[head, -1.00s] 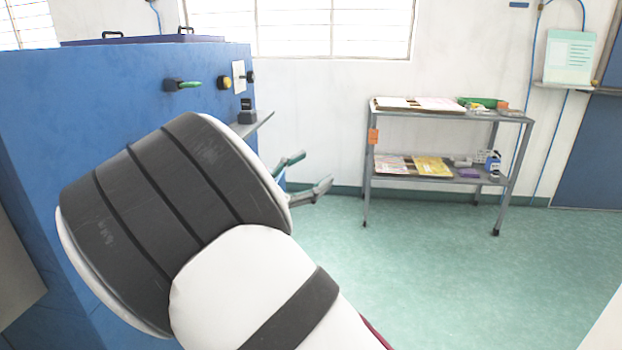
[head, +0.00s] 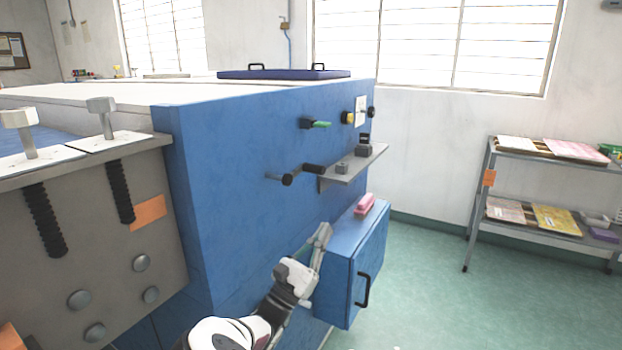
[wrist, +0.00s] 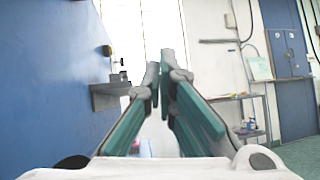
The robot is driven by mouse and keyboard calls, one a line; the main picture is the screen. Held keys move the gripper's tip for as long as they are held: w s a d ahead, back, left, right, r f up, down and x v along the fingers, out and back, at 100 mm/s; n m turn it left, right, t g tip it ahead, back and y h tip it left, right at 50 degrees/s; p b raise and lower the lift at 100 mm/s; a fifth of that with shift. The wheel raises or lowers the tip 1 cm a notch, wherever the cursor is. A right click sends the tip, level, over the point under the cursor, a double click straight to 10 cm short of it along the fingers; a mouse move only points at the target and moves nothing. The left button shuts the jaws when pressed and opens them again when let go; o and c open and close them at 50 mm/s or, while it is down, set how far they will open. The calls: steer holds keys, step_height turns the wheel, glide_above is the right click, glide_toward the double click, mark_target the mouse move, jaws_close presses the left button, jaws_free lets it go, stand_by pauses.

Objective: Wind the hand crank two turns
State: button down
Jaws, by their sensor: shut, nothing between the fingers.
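A dark hand crank (head: 288,179) sticks out from the blue side panel of the machine (head: 230,200), with its grip pointing toward the small shelf. My gripper (head: 322,236) is below and slightly right of the crank in the head view, in front of the panel and beside a small blue cabinet. It is apart from the crank and holds nothing. In the wrist view my gripper (wrist: 160,78) has its green-padded fingers brought together at the tips, pointing away along the blue panel. I cannot make out the crank in the wrist view.
A grey shelf (head: 352,168) juts from the panel close right of the crank. The blue cabinet (head: 355,265) with a pink block (head: 366,203) on top stands below it. A green-handled lever (head: 318,124) is above.

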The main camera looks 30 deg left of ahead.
mark_target(295, 173)
steer(key=s+a+f+n+t+y+p, duration=0.1)
steer(key=s+a+f+n+t+y, duration=0.1)
steer(key=s+a+n+y, duration=0.25)
steer(key=s+r+x, duration=0.1)
steer(key=x, duration=1.2)
steer(key=shift+a+r+y, duration=0.2)
steer(key=shift+a+y, duration=0.15)
steer(key=shift+m, duration=0.25)
